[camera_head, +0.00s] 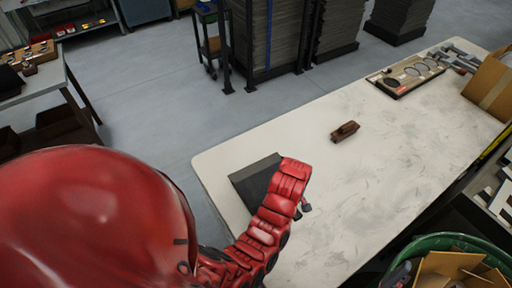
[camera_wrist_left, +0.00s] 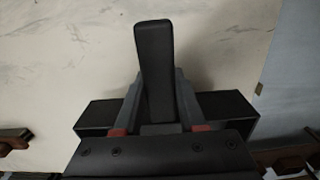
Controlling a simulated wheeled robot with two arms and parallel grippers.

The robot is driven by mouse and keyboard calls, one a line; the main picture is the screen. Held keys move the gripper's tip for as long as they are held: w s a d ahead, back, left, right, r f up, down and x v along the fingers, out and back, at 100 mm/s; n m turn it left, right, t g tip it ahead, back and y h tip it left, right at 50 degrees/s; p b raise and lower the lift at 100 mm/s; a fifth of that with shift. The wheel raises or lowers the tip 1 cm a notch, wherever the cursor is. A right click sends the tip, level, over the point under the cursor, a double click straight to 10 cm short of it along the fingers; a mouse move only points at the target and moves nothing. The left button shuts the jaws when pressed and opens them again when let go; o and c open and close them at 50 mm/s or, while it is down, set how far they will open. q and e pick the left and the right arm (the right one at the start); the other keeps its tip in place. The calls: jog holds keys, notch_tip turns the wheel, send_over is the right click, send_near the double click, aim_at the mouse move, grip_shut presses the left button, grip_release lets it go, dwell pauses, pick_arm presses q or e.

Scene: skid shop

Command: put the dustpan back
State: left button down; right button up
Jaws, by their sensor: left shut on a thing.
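The dark grey dustpan (camera_head: 252,180) is at the near left end of the white workbench, partly hidden behind my red left arm. I cannot tell whether it rests on the top or hangs just above it. My left gripper (camera_head: 304,207) is mostly hidden by its wrist in the head view. In the left wrist view my left gripper (camera_wrist_left: 157,78) is shut on the black handle (camera_wrist_left: 154,45) of the dustpan, with a finger on each side. Dark parts of the pan (camera_wrist_left: 100,115) show on both sides behind the fingers. My right gripper is not in view.
On the workbench (camera_head: 390,150) lie a small brown wooden block-like tool (camera_head: 345,131), a tray with round cutouts (camera_head: 407,76) and a cardboard box (camera_head: 490,85). A green bin (camera_head: 440,241) holding cardboard stands at the near right. The bench middle is mostly clear.

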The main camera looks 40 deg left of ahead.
pick_arm(q)
jog(key=shift+s+a+f, duration=0.2)
jog(key=shift+s+a, duration=0.05)
jog(key=shift+s, duration=0.4)
jog(key=shift+a+f, duration=0.15)
jog(key=shift+a, duration=0.1)
jog(key=shift+n, duration=0.3)
jog(key=w+a+b, duration=0.2)
jog(key=w+a+f+b, duration=0.1)
jog(key=w+a+b, duration=0.1)
jog(key=w+b, duration=0.1)
jog(key=w+a+f+b, duration=0.1)
jog(key=w+a+b, duration=0.1)
jog(key=a, duration=0.1)
jog(key=shift+w, duration=0.4)
jog(key=shift+w+a+r+b, duration=0.3)
jog(key=shift+w+a, duration=0.2)
jog(key=shift+w, duration=0.15)
jog(key=shift+w+a+r+b, duration=0.25)
jog(key=shift+w+a, duration=0.2)
jog(key=shift+w, duration=0.15)
jog(key=shift+w+a+f+p, duration=0.1)
jog(key=shift+w+a+p, duration=0.15)
jog(key=shift+p, duration=0.05)
jog(key=shift+w+a, duration=0.45)
jog(key=shift+f+p, duration=0.4)
jog(key=shift+p, duration=0.1)
jog(key=shift+f+p, duration=0.45)
jog(key=shift+f, duration=1.05)
jog(key=shift+f, duration=0.1)
